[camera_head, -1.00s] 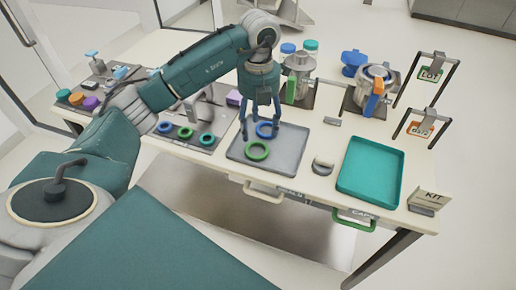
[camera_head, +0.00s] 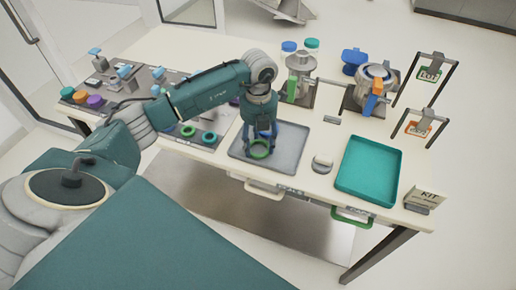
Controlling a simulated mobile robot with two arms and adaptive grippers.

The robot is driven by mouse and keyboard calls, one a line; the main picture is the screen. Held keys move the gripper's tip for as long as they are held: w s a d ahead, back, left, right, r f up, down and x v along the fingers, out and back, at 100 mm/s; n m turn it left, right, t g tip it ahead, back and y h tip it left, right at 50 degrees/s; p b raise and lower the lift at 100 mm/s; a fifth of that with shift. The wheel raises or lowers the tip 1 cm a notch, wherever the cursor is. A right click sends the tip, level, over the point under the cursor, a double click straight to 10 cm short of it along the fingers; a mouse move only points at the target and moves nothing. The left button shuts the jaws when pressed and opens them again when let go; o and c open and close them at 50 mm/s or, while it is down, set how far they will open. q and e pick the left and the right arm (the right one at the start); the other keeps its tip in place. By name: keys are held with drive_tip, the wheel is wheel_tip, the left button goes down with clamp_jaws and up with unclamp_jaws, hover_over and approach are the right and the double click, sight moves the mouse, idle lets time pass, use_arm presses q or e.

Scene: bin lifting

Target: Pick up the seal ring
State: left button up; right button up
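A green seal ring (camera_head: 260,149) lies in the grey tray (camera_head: 288,160) near the middle of the table. A blue ring (camera_head: 265,131) lies just behind it and is partly covered by my gripper. My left gripper (camera_head: 260,137) points down low over these rings, with its fingers spread apart. Whether the fingers touch a ring cannot be made out. More rings, a green one (camera_head: 188,131) and a teal one (camera_head: 209,138), lie on a plate to the left, partly behind my arm. My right gripper is not in view.
A teal tray (camera_head: 369,166) stands at the right, with a small pale round object (camera_head: 322,163) beside it. Metal vessels (camera_head: 298,78) stand at the back. Two hanging-tag frames (camera_head: 419,127) stand at the right edge. A KIT sign (camera_head: 427,198) stands at the front right corner.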

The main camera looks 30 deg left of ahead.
use_arm(q)
drive_tip(key=shift+c, duration=1)
